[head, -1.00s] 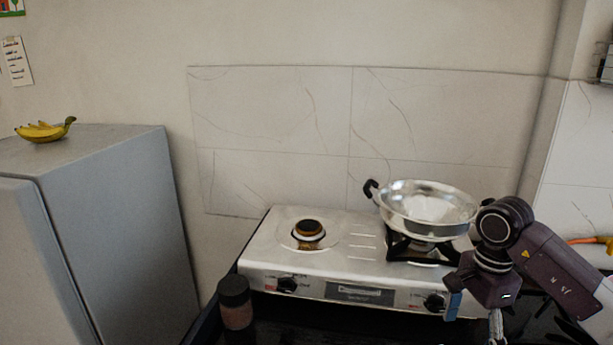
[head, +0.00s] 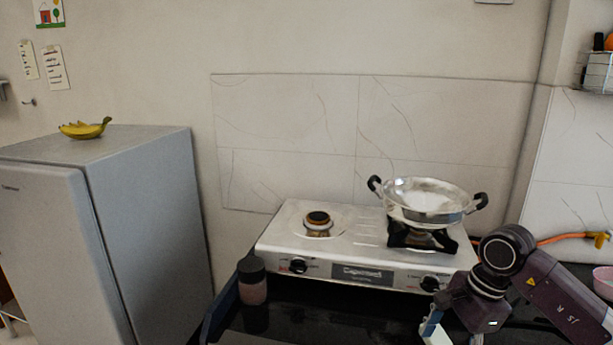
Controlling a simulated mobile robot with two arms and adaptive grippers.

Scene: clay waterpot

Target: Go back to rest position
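My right arm (head: 497,283) comes in from the lower right, with its wrist bent down in front of the stove's right end. The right gripper is mostly cut off by the bottom edge, so its fingers cannot be read. My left arm and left gripper are out of view. A silver two-handled pan (head: 428,202) sits upright on the right burner of the gas stove (head: 352,246). The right arm is in front of the pan and apart from it in the picture.
The left burner (head: 318,222) is bare. A lidded jar (head: 253,283) stands at the stove's left front on the black counter (head: 330,318). A grey fridge (head: 150,235) with bananas (head: 85,129) on top stands at left. An orange hose (head: 575,238) runs behind at right.

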